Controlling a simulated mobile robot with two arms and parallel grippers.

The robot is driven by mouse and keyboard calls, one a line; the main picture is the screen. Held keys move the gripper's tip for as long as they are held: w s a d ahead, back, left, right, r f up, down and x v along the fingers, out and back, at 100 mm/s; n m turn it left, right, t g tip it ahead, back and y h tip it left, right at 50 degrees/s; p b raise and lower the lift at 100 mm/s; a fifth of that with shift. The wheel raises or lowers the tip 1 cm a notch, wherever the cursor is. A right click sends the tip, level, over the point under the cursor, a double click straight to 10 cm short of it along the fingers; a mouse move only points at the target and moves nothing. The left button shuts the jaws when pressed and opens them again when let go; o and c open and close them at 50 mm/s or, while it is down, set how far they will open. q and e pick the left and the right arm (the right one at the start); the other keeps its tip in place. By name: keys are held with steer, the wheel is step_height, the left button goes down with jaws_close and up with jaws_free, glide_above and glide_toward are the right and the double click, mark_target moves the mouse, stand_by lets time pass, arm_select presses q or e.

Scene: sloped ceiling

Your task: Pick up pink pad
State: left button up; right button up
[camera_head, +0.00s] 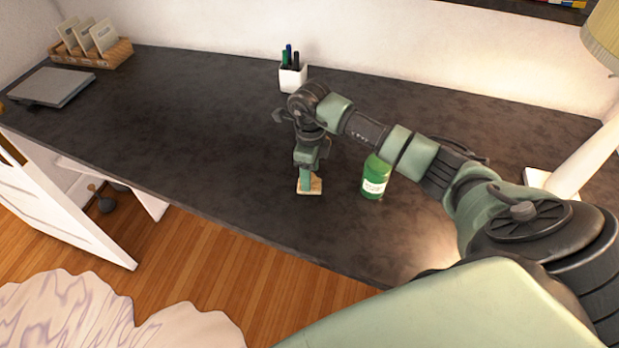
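A small flat pad (315,188), which looks tan to pale pink here, lies on the dark desk near its front edge. My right gripper (305,184) points straight down over the pad, with its fingertips at or just above it. The gripper covers part of the pad. I cannot tell whether the fingers touch it, or how far apart they are. My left gripper is not in view.
A green bottle (374,177) stands close to the right of the gripper. A white pen cup (292,78) is behind it. A lamp (583,160) stands at the right; a file box (92,55) and grey slab (52,87) sit far left. The left-middle desk (190,120) is clear.

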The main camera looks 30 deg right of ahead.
jaws_close()
steer(key=shift+r, duration=0.1)
step_height(320, 180, up, 20)
steer(key=b, duration=0.2)
stand_by(0.4)
